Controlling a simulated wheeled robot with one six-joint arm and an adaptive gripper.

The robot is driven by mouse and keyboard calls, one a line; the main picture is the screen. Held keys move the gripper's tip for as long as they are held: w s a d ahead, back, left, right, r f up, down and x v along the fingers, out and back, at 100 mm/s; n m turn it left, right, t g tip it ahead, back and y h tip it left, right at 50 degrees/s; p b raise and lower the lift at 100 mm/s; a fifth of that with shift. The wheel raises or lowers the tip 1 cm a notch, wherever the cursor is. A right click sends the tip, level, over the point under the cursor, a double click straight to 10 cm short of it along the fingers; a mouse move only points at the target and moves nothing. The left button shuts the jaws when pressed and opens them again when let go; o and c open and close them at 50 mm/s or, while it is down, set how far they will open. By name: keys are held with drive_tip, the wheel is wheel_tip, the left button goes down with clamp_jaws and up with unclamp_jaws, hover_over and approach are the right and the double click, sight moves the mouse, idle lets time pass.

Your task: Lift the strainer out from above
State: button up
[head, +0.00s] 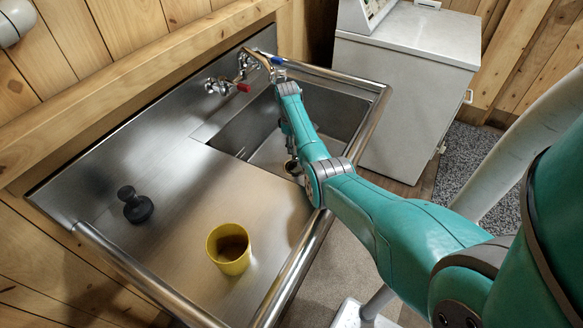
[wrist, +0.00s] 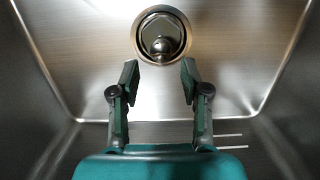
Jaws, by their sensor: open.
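The strainer (wrist: 161,45) sits in the round drain at the bottom of the steel sink basin (wrist: 240,75), with its shiny round knob facing up in the wrist view. My gripper (wrist: 159,73) is open and empty, its two dark fingers spread apart. In the wrist view the fingertips lie just below the strainer, one to each side of its centre line. The gap between fingertips and strainer in height is hard to judge. In the head view my arm reaches over the basin (head: 335,110) and hides most of the gripper.
Basin walls surround my gripper. A tap (head: 240,72) with red and blue handles stands at the basin's back edge. A yellow cup (head: 230,252) and a black knobbed object (head: 134,206) stand on the drainboard (head: 180,200). A white cabinet (head: 400,100) stands beyond the sink.

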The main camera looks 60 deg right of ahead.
sight(295, 163)
drive_tip(key=shift+s+f, duration=0.15)
drive_tip(key=shift+f, duration=1.3)
drive_tip(key=shift+s+f, duration=0.2)
drive_tip(key=shift+f, duration=1.2)
drive_tip(key=shift+s+f, duration=0.15)
drive_tip(key=shift+f, duration=1.3)
clamp_jaws()
